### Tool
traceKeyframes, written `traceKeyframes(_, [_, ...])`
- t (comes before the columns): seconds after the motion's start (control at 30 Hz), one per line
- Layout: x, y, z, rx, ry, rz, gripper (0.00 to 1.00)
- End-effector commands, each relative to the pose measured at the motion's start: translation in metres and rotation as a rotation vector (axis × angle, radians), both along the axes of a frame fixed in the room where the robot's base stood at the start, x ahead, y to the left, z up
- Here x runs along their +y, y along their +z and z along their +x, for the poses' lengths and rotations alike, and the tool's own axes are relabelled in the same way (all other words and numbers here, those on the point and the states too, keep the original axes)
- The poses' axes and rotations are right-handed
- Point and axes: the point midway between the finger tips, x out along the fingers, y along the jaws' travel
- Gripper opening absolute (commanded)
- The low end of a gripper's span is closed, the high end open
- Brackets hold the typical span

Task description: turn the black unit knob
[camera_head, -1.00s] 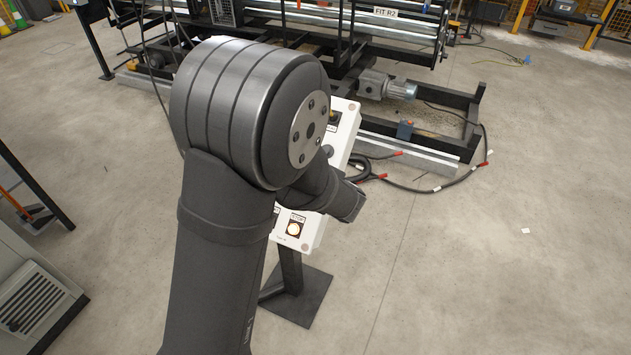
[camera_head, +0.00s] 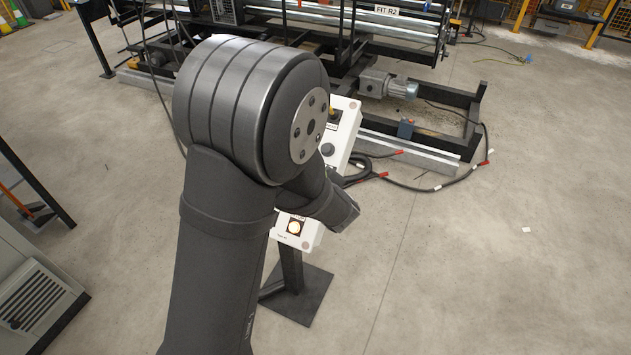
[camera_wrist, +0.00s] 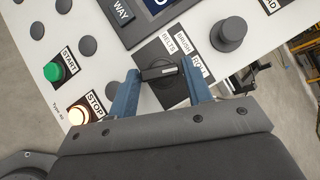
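The black selector knob (camera_wrist: 158,71) shows in the wrist view as a dark bar-shaped handle on a dark plate, with labels reading BELTS, BRUSH and ROLL beside it. My gripper (camera_wrist: 160,74) has its two blue fingers apart, one on each side of the knob, near the ends of its bar. Whether either fingertip touches the knob I cannot tell. In the head view my arm hides the selector knob and the fingers; part of the white control panel (camera_head: 347,128) shows behind the arm.
A round black knob (camera_wrist: 229,34) stands up right of the selector. A green START button (camera_wrist: 54,71) and a lit STOP button (camera_wrist: 79,114) sit to the left. The panel stands on a dark base plate (camera_head: 298,296).

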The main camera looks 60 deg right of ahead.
Motion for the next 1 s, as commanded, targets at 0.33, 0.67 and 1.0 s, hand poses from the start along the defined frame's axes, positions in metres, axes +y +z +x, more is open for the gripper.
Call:
traceKeyframes(0.33, [0.000,0.000,0.000,0.001,0.000,0.000,0.60])
traceKeyframes(0.67, [0.026,0.020,-0.023,0.001,-0.003,-0.003,0.60])
traceKeyframes(1.0, [0.074,0.055,-0.063,0.002,-0.004,-0.003,0.60])
